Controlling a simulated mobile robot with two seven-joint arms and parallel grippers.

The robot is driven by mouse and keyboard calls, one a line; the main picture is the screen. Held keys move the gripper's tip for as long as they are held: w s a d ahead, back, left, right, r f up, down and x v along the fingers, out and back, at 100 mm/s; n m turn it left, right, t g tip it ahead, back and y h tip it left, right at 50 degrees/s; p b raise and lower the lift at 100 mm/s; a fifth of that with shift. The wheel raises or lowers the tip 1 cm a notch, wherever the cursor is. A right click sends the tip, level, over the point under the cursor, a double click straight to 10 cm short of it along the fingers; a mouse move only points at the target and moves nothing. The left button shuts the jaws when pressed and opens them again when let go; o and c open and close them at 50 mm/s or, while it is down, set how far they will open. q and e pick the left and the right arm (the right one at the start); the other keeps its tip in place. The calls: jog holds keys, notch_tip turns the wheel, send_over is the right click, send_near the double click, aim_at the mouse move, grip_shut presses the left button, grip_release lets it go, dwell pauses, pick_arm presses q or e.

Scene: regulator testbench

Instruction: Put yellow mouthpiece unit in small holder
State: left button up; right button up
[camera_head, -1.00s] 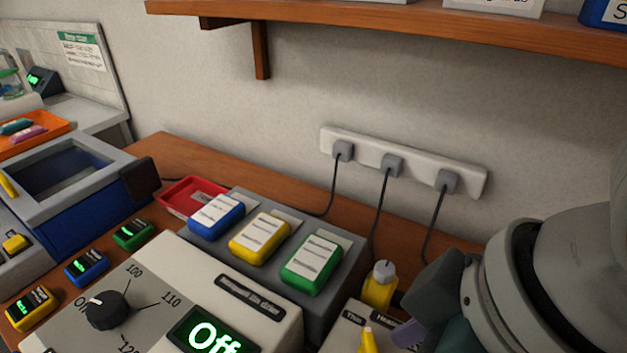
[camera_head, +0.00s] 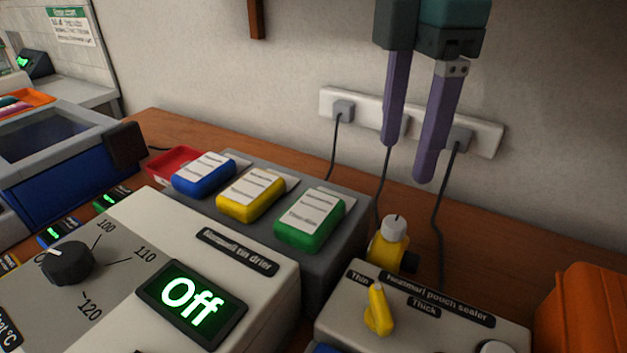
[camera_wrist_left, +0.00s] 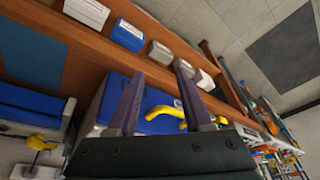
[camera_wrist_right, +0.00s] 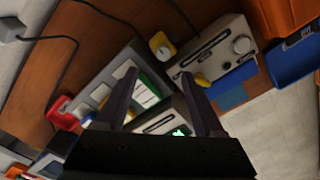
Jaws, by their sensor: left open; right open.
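A yellow unit with a pale grey cap and a dark side port (camera_head: 388,250) stands on the bench behind the pouch sealer; I cannot tell for sure that it is the mouthpiece unit. It also shows in the right wrist view (camera_wrist_right: 162,46). My right gripper (camera_head: 407,160) is open and empty, fingers down, above and apart from this unit. Its fingers also show in the right wrist view (camera_wrist_right: 151,78). My left gripper (camera_wrist_left: 158,72) is open and empty in its wrist view, in front of a blue case with a yellow curved part (camera_wrist_left: 166,113). I cannot pick out the small holder.
The pouch sealer (camera_head: 340,314) and the tin drier (camera_head: 250,275), reading Off, fill the front. A grey rack (camera_head: 330,245) holds blue, yellow and green packs. A power strip with cables (camera_head: 380,112) is on the wall. An orange container (camera_head: 590,310) stands at right.

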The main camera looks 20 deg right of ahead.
send_over(396, 222)
jog(key=f, duration=0.4)
jog(key=shift+w+f, duration=0.1)
jog(key=shift+w, duration=0.3)
jog(key=f, duration=0.4)
jog(key=shift+s+f+b, duration=0.3)
jog(key=shift+s+b, duration=0.1)
jog(key=shift+f, duration=0.35)
grip_shut()
dwell(0.3)
